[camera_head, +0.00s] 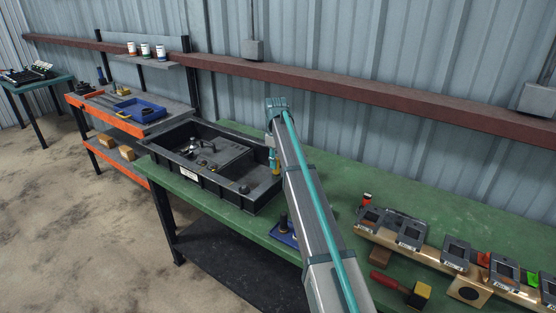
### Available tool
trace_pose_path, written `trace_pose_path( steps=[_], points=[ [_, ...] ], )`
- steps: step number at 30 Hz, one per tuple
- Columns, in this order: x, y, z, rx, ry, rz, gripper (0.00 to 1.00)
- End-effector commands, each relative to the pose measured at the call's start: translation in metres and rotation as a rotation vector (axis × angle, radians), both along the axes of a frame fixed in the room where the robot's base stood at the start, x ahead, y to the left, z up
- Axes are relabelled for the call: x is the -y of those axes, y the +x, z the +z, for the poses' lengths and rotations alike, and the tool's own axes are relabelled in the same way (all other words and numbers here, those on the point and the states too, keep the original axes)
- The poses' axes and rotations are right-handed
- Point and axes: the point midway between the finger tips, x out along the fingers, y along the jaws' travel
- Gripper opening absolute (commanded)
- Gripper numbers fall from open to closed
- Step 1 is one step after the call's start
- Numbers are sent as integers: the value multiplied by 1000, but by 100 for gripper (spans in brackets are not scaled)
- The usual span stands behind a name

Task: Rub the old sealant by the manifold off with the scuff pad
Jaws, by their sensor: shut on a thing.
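My arm reaches up the middle of the picture and its far end hangs over the right end of a black tray (222,195). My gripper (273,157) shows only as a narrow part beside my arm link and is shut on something. A small yellow piece (276,169) shows at its lower end, low by the tray's right wall; I cannot tell if it is the scuff pad. Several dark parts (204,148) lie in the tray. I cannot make out which is the manifold, and no old sealant can be told apart at this size.
The green bench (360,180) has free room behind my arm. Right of it lie a red-handled tool with a yellow block (419,294), a wooden rail (408,250) with grey frames and a brown block (380,257). A blue tray (286,238) sits at the front edge.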

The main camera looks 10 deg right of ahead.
Motion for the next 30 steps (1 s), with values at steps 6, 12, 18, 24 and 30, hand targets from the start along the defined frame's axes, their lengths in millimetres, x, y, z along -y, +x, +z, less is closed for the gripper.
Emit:
trace_pose_path(
  steps=[6, 12, 18, 24, 30],
  points=[
    [-12, -14, -2, -8, 3, 4, 0],
    [-17, -19, 0, -8, 3, 2, 0],
    [-14, -15, 1, -6, 3, 1, 0],
    [-5, -5, 3, -4, 2, 1, 0],
    [1, 2, 3, -3, 1, 1, 0]
  ],
)
